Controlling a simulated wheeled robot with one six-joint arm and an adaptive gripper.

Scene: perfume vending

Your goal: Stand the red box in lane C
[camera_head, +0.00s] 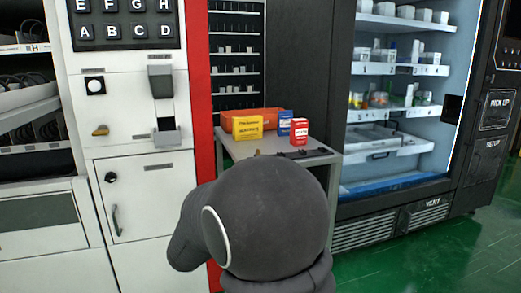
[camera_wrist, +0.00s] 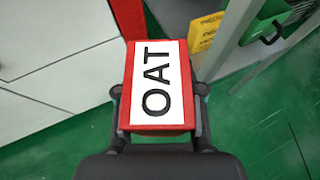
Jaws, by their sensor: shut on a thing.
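A red box (camera_wrist: 131,75) with a white label reading "OAT" is between the two fingers of my gripper (camera_wrist: 159,90) in the wrist view. My gripper is shut on it, above a green floor. In the head view my dark arm hides the gripper and this box. Another small red box (camera_head: 299,131) stands on the grey table in the head view. A letter panel (camera_head: 126,22) on the white machine has a C key. I cannot make out a lane marked C.
The grey table (camera_head: 290,178) also bears a yellow box (camera_head: 248,128), a blue box (camera_head: 285,122) and an orange bin (camera_head: 240,114). A lit vending cabinet (camera_head: 440,70) stands right. Shelving with an H label (camera_head: 34,48) is left. Green floor (camera_head: 440,255) is clear at lower right.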

